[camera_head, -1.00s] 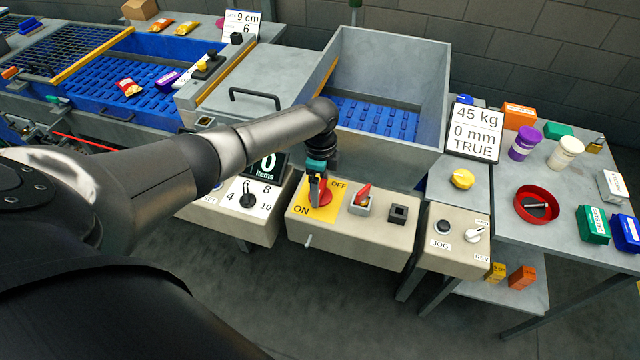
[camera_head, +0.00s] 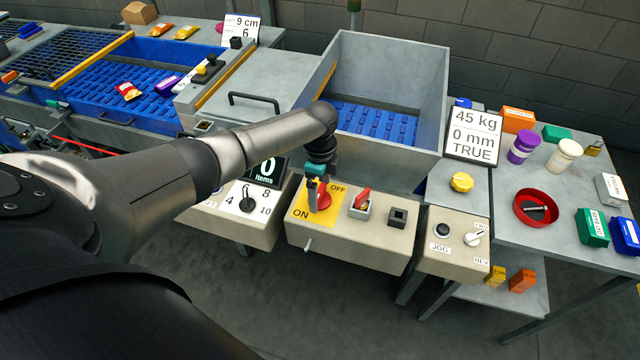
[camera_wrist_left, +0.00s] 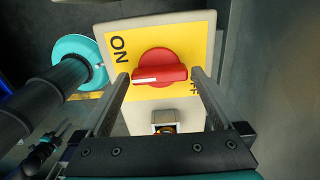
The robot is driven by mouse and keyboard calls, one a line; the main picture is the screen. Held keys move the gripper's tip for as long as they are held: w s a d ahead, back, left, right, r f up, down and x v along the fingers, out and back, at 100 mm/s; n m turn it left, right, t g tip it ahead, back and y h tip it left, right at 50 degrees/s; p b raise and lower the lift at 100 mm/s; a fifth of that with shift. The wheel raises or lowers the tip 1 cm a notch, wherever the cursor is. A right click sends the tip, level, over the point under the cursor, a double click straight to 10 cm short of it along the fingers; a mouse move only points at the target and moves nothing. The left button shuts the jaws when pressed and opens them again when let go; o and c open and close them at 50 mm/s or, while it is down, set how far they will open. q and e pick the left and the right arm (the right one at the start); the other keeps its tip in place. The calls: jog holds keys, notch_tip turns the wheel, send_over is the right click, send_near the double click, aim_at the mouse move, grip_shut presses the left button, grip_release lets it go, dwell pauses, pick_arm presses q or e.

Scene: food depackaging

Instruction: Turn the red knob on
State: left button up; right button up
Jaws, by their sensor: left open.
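The red knob (camera_head: 324,200) sits on a yellow plate (camera_head: 332,216) marked ON and OFF, on the beige control box. In the left wrist view the red knob (camera_wrist_left: 159,68) is a disc with a raised handle bar and a white mark at one end. The bar lies crosswise between the fingers, its unmarked end towards OFF. My left gripper (camera_head: 316,198) is at the knob; in the wrist view my left gripper (camera_wrist_left: 159,75) is open, with one finger near each end of the bar. Contact cannot be told.
A red rocker switch (camera_head: 362,199) and a black square button (camera_head: 398,215) sit right of the knob. A selector dial (camera_head: 248,197) is on the box to the left. A grey hopper (camera_head: 395,70) stands behind. A JOG box (camera_head: 455,257) is at right.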

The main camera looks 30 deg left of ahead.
aim_at(320, 193)
pick_arm(q)
notch_tip(320, 193, up, 15)
jog(key=p, duration=0.1)
jog(key=shift+r, duration=0.15)
dwell(0.6)
